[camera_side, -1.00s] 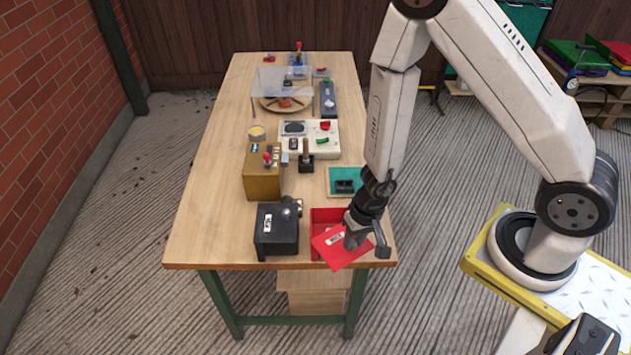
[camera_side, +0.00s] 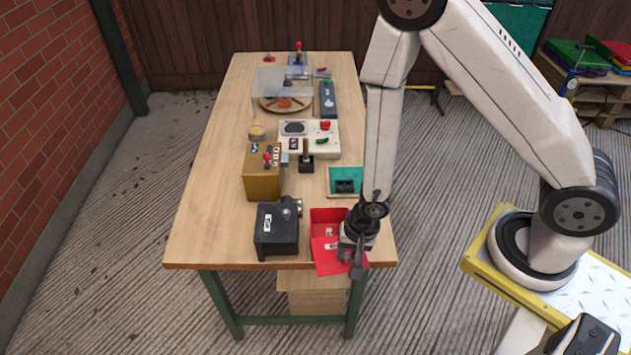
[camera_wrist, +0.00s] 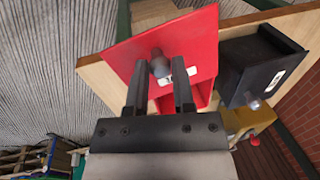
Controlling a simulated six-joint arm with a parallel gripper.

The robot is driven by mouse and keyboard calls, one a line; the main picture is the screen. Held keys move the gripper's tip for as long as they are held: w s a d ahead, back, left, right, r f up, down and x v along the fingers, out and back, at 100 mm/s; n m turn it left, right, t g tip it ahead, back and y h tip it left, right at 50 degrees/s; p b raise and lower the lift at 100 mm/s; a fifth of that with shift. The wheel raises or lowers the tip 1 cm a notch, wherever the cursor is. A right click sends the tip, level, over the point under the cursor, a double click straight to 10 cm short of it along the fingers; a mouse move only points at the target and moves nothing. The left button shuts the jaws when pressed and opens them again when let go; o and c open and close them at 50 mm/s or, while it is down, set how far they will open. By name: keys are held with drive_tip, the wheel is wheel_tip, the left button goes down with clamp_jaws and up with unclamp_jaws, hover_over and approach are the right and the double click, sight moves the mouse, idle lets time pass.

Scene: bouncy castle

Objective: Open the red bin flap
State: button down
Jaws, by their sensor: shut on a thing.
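The red bin (camera_side: 322,220) sits at the front right corner of the wooden table, its top uncovered and its inside partly visible. Its red flap (camera_side: 325,264), with a white label, hangs out over the table's front edge, tilted down toward the camera. In the wrist view the flap (camera_wrist: 195,38) fills the upper middle, with a grey round knob (camera_wrist: 160,66) on it. My gripper (camera_side: 352,264) is at the flap's right side. In the wrist view my gripper (camera_wrist: 160,75) has its fingers on either side of the knob, shut on it.
A black box (camera_side: 277,235) stands just left of the bin. A teal-based device (camera_side: 345,175) lies behind the bin, and a brown box (camera_side: 262,178) with a red-tipped lever stands farther left. Free table surface lies along the left side.

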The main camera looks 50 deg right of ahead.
drive_tip(key=shift+a, duration=0.2)
idle(0.3)
drive_tip(key=shift+c, duration=2.3)
unclamp_jaws()
drive_tip(key=shift+r, duration=0.1)
wheel_tip(320, 180, up, 7)
drive_tip(key=s+d, duration=0.1)
drive_tip(key=shift+r, duration=0.2)
drive_tip(key=shift+r, duration=0.1)
